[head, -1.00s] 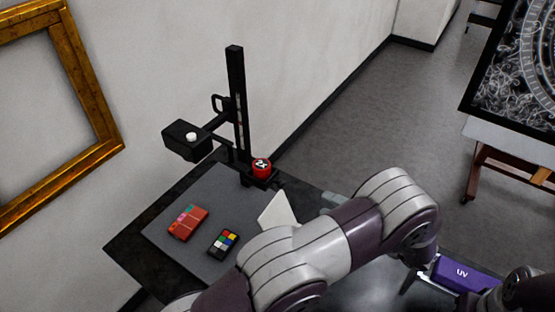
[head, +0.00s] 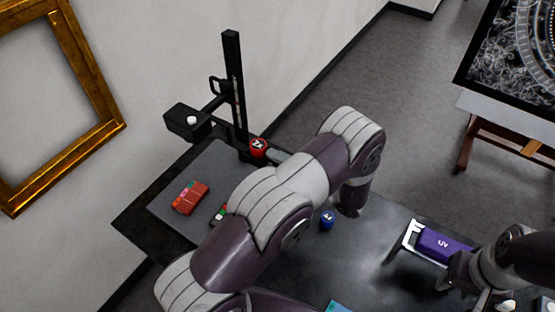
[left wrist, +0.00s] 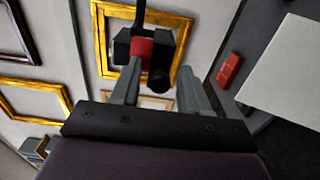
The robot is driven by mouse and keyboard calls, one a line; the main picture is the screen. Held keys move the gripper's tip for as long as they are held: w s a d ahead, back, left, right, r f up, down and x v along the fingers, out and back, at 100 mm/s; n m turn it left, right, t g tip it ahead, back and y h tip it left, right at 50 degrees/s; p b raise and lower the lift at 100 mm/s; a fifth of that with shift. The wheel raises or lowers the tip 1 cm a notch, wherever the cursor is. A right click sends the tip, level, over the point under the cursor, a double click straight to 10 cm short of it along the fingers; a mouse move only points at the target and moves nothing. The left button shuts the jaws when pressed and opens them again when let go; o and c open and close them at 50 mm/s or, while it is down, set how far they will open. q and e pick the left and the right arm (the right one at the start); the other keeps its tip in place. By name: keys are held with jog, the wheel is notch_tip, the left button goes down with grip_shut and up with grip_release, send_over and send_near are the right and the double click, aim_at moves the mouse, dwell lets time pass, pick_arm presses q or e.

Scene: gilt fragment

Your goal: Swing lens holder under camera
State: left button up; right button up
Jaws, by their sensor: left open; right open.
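A black column stand (head: 234,95) rises at the table's far edge, with the dark camera box (head: 187,120) on its side arm. The red round lens holder (head: 258,147) sits low at the column's foot. My left gripper (head: 274,157) is close beside the holder in the head view, mostly hidden behind my own arm.
A blue marked disc (head: 327,219) stands on the dark table. The purple UV lamp (head: 440,245) is at right. A white panel (left wrist: 290,75) shows in the left wrist view.

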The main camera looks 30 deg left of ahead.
pick_arm(q)
grip_shut()
jog(key=shift+s+t, duration=0.15)
jog(key=shift+t, duration=0.15)
